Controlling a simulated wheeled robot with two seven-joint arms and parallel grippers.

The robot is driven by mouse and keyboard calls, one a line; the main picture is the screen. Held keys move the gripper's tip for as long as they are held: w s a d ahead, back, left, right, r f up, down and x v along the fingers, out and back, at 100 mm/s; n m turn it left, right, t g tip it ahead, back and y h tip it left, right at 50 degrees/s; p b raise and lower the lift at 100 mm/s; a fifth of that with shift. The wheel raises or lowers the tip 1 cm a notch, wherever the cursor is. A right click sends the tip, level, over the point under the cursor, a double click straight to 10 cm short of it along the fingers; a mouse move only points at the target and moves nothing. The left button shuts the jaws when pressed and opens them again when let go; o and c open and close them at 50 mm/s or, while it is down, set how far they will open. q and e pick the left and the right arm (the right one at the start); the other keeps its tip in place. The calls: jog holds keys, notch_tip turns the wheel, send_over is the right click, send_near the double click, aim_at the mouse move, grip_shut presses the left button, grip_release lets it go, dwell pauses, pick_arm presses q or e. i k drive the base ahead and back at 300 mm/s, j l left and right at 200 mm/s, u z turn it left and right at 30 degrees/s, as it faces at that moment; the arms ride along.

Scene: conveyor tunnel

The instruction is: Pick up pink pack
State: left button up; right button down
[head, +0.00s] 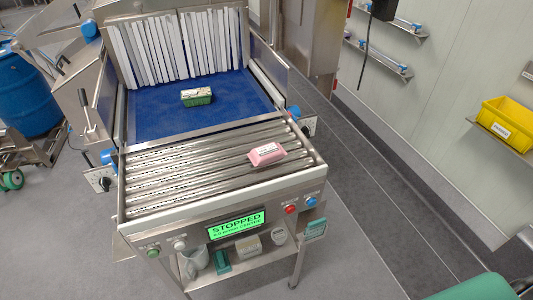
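The pink pack (267,154) has a white label on top. It lies on the right part of the metal roller section (190,170), towards the front of the conveyor. Nothing covers it in the head view. Neither of my grippers shows in this view.
A green pack (197,97) sits on the blue belt (150,109) before a white strip curtain (170,50). A display (236,224) reads STOPPED on the front panel. A lower shelf (223,276) holds several items. A yellow bin (507,123) is at right.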

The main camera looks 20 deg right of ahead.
aim_at(269, 153)
jog(key=j+z, duration=0.4)
jog(key=k+j+z, duration=0.1)
jog(key=j+z, duration=0.25)
jog(key=k+j+z, duration=0.1)
jog(key=j+z, duration=0.15)
jog(key=z, duration=0.15)
jog(key=k+j+z, duration=0.15)
jog(key=z, duration=0.2)
jog(key=j, duration=0.1)
